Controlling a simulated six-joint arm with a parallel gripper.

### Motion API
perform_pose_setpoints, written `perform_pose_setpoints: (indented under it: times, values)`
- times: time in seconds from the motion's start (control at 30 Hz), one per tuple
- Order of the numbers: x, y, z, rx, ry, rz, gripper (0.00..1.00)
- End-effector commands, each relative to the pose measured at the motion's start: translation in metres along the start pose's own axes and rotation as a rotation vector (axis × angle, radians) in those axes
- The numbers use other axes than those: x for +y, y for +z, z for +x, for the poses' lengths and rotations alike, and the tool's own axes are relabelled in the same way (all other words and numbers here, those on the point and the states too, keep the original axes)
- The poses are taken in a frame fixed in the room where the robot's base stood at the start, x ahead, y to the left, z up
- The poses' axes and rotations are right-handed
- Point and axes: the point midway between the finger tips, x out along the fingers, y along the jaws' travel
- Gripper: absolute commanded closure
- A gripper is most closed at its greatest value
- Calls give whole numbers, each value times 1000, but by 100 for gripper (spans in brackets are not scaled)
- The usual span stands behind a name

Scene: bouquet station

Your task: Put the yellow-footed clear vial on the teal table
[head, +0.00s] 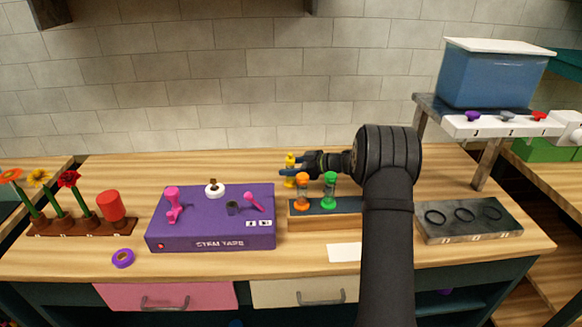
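The yellow-footed clear vial (290,158) is upright between the fingers of my gripper (291,172). Its yellow ends show above and below the fingers; the clear middle is mostly hidden. My gripper appears shut on it, behind and above the left end of the wooden vial rack (335,222). An orange-footed vial (302,190) and a green-footed vial (329,190) stand in the rack. A teal surface (570,60) shows at the upper right edge, cut off by the frame; I cannot tell whether it is the teal table.
A purple stem tape box (210,242) stands left of the rack. A flower stand (85,228) with a red cup (110,205) is farther left. A grey tray with black rings (470,232) and a raised shelf with a blue bin (490,80) are right. The back counter is clear.

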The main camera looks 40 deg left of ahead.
Motion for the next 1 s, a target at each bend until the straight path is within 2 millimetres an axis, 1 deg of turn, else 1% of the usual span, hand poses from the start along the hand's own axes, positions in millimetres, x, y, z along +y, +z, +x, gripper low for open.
perform_pose_setpoints:
  times: [0.13, 0.23, 0.33, 0.4, 0.5, 0.7, 0.83, 1.0]
  values:
    - [0, 1, 0, -1, 0, 2, 48]
    - [0, 1, -6, -1, 0, 1, 48]
    - [0, 0, -19, 0, 2, 1, 48]
    - [1, 0, -33, 0, 4, 1, 48]
    - [0, -22, -37, 1, 0, -5, 48]
    - [0, -54, -47, 0, 1, -3, 48]
    - [0, -64, -50, 0, 0, 0, 48]
    - [0, -67, -51, 0, 0, 0, 48]
